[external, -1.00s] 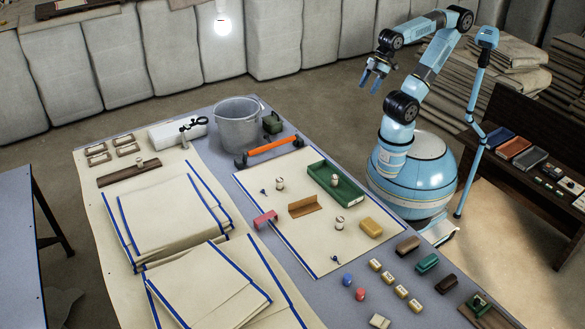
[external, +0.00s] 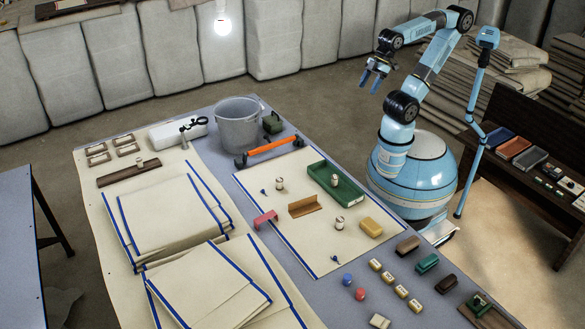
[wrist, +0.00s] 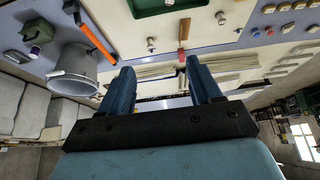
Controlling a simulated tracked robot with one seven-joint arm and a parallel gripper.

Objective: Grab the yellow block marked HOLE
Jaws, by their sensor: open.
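Several small pale yellow blocks with dark marks stand in a slanting row on the table near its front right, among them one block (external: 387,278) and another (external: 415,305). The lettering is too small to read, so I cannot tell which is marked HOLE. A larger plain-looking yellow block (external: 371,227) lies on the cream sheet beside the green tray (external: 350,195). My gripper (external: 376,78) is raised beyond the table's far right side, open and empty, well away from the blocks. In the wrist view my gripper (wrist: 160,66) shows both fingers apart with nothing between them.
Brown, teal and dark blocks, such as the teal one (external: 427,263), line the table's right edge. Blue and red pieces (external: 360,294) lie left of the row. A grey bucket (external: 238,125) and an orange-handled bar (external: 272,147) stand farther back. Folded cloths (external: 165,220) fill the left.

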